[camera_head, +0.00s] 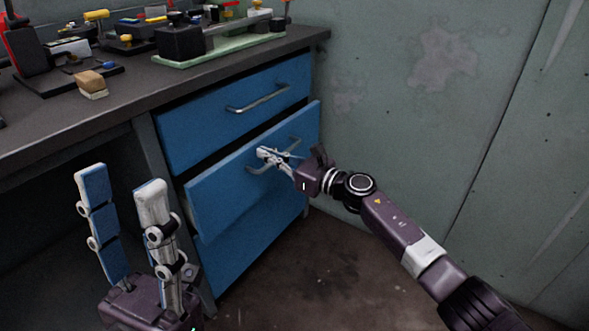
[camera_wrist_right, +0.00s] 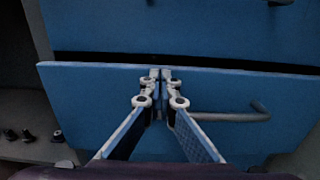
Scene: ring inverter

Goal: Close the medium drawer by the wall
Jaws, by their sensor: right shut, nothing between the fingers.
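The medium drawer (camera_head: 225,198) is the blue middle front under the workbench, near the wall. It stands partly pulled out, with a dark gap above its front. Its metal handle (camera_head: 290,144) is partly hidden by my right gripper. My right gripper (camera_head: 263,153) is shut and empty, with its fingertips at the drawer front by the handle. In the right wrist view, the closed fingertips (camera_wrist_right: 160,74) lie over the drawer front (camera_wrist_right: 90,95), left of most of the handle (camera_wrist_right: 225,117). I cannot tell whether they touch it. My left gripper (camera_head: 120,175) is open and empty at the lower left.
A closed blue drawer (camera_head: 235,112) is above and another blue front (camera_head: 255,252) below. The workbench top (camera_head: 125,108) holds tools and a wooden block (camera_head: 91,84). The green wall (camera_head: 430,110) stands close on the right. Floor (camera_head: 320,260) in front is clear.

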